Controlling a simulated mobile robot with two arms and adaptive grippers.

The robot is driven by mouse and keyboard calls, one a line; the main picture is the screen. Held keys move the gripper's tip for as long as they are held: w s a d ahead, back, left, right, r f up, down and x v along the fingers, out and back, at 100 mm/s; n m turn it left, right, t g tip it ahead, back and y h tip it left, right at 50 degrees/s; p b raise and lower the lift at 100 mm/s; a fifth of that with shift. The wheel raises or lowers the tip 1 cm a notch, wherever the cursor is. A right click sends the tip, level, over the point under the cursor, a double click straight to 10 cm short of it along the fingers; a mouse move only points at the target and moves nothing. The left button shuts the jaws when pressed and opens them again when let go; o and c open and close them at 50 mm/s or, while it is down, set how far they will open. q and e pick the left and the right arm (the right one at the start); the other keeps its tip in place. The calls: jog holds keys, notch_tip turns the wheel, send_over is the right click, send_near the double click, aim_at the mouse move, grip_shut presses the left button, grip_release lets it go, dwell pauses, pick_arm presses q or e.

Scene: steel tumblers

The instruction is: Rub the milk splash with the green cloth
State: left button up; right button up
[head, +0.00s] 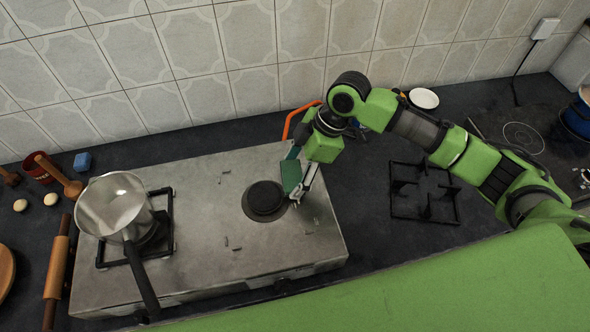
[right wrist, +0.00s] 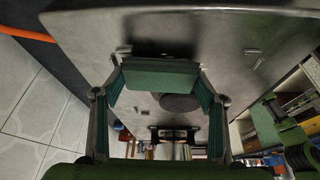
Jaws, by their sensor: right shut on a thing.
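My right gripper (head: 300,180) is shut on the green cloth (head: 291,175), at the right part of the steel stove top. In the right wrist view the cloth (right wrist: 160,75) shows as a dark green folded block between the two fingers. It is close to the steel surface, beside the black burner disc (head: 265,198); I cannot tell whether it touches. I cannot make out a milk splash in either view; the cloth and gripper hide part of the surface. My left gripper is not in view.
A steel saucepan (head: 114,204) stands on the stove's left burner, handle toward the front. A black pan support (head: 424,192) lies on the counter to the right. A white saucer (head: 424,98) is near the tiled wall.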

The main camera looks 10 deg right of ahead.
aim_at(295, 205)
jog(key=shift+s+r+p, duration=0.2)
jog(key=shift+s+p, duration=0.4)
jog(key=shift+p, duration=0.1)
jog(key=shift+s+p, duration=0.6)
jog(key=shift+s, duration=0.2)
jog(key=shift+s+f+p, duration=0.15)
jog(key=shift+s+p, duration=1.3)
jog(key=shift+s, duration=0.75)
jog(key=shift+s+f, duration=0.1)
jog(key=shift+w+f, duration=0.2)
jog(key=shift+w, duration=0.2)
jog(key=shift+w+f, duration=0.1)
jog(key=shift+w, duration=1.45)
jog(key=shift+w+f, duration=0.1)
jog(key=shift+w, duration=1.45)
jog(key=shift+c, duration=0.4)
jog(key=shift+d, duration=0.1)
